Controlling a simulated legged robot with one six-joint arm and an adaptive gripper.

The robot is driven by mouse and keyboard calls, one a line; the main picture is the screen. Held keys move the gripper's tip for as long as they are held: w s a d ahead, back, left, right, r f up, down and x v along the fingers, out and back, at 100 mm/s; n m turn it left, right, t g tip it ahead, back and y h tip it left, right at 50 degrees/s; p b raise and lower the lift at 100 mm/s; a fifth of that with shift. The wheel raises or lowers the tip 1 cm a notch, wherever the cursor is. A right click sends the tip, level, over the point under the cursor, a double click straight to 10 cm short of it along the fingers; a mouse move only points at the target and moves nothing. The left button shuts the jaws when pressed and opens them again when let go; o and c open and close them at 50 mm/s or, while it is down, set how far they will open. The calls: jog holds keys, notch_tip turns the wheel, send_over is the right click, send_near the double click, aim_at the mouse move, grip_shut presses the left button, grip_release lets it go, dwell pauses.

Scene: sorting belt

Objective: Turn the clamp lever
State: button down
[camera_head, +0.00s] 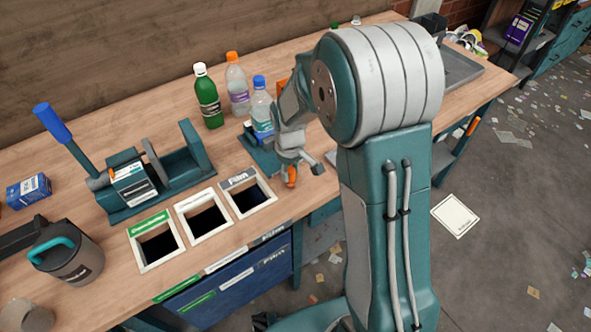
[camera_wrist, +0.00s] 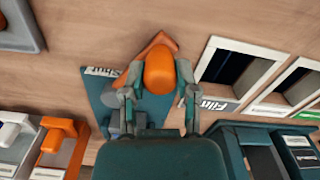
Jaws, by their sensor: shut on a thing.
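The clamp lever is orange. In the wrist view its rounded orange grip (camera_wrist: 159,70) sits between the fingers of my gripper (camera_wrist: 158,84), which are shut on it from both sides. An orange bar shows just behind the grip, over a teal plate (camera_wrist: 98,88) with a partly hidden white label. In the head view a small orange part of the lever (camera_head: 291,178) shows below my gripper (camera_head: 290,160), close to the bench's front edge. My arm and gripper hide much of the clamp there.
A Film bin opening (camera_head: 247,194) lies just left of my gripper, with two more openings beyond. A teal press with a blue-handled lever (camera_head: 53,123) stands at the left.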

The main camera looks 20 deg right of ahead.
jog(key=a+m, duration=0.2)
jog(key=shift+w+a+m, duration=0.15)
jog(key=shift+w+m, duration=0.25)
jog(key=w+a+m, duration=0.1)
jog(key=a+m, duration=0.1)
jog(key=m, duration=0.1)
jog(key=shift+w+a+m, duration=0.2)
jog(key=shift+w+m, duration=0.1)
jog(key=shift+w, duration=0.1)
jog(key=w+m, duration=0.1)
jog(key=w+a+m, duration=0.1)
jog(key=m, duration=0.1)
jog(key=shift+a+f, duration=0.1)
jog(key=shift+a, duration=0.15)
jog(key=shift+w+a+m, duration=0.35)
jog(key=shift+w+m, duration=0.45)
jog(key=shift+m, duration=0.4)
jog(key=shift+w, duration=0.1)
jog(key=shift+c, duration=1.8)
grip_release()
jog(key=shift+a, duration=0.1)
